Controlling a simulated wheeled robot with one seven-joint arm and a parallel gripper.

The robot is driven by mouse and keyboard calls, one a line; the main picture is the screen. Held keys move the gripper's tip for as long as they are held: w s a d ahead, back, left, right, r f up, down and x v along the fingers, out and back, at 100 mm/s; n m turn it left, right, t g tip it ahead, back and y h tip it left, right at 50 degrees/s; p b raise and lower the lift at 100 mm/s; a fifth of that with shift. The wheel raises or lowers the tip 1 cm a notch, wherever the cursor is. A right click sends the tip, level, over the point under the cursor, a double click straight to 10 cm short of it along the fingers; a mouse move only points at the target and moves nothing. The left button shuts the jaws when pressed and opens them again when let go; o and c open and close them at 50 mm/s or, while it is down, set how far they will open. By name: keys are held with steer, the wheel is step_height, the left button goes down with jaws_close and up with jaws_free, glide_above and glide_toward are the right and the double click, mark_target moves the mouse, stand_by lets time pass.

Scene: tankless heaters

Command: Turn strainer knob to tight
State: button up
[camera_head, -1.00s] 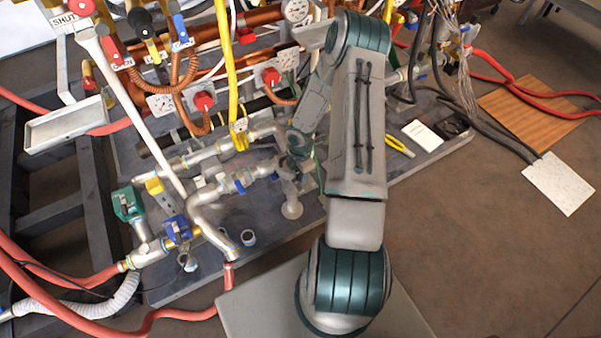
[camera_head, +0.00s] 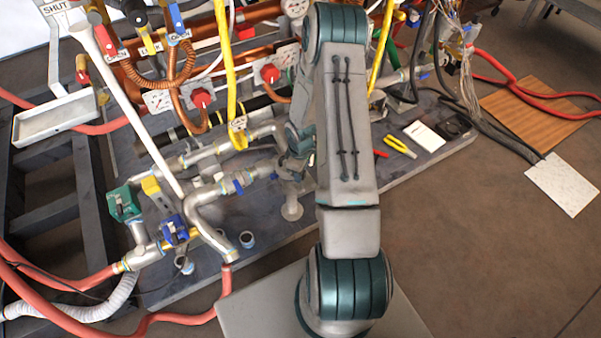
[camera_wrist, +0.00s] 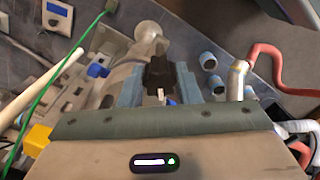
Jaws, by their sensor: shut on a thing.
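My gripper (camera_wrist: 158,84) shows in the wrist view with its two blue-grey fingers on either side of a dark, blocky piece, which looks like the strainer knob (camera_wrist: 157,70). The fingers are shut on it. A grey pipe fitting with a round end (camera_wrist: 149,32) lies just beyond the knob. In the head view my gripper is at the pipework beside the grey pipe with a blue handle (camera_head: 240,183), mostly hidden by my own arm. The knob cannot be made out there, and I cannot read any tight mark.
A long white pipe (camera_head: 130,105) slants down left of the work spot. Green (camera_head: 124,203) and blue (camera_head: 174,230) valves stand at lower left. Red hoses (camera_head: 60,262) cross the left floor. Yellow pliers (camera_head: 400,146) lie right of my arm.

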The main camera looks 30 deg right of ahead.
steer(key=m+b, duration=0.1)
steer(key=m, duration=0.2)
steer(key=shift+m, duration=0.4)
steer(key=shift+m+b, duration=0.45)
steer(key=shift+m, duration=1.25)
steer(key=o, duration=1)
steer(key=shift+r, duration=0.1)
step_height(320, 180, up, 14)
steer(key=shift+a+f+p, duration=0.1)
steer(key=shift+f+p, duration=0.05)
steer(key=shift+p, duration=1.1)
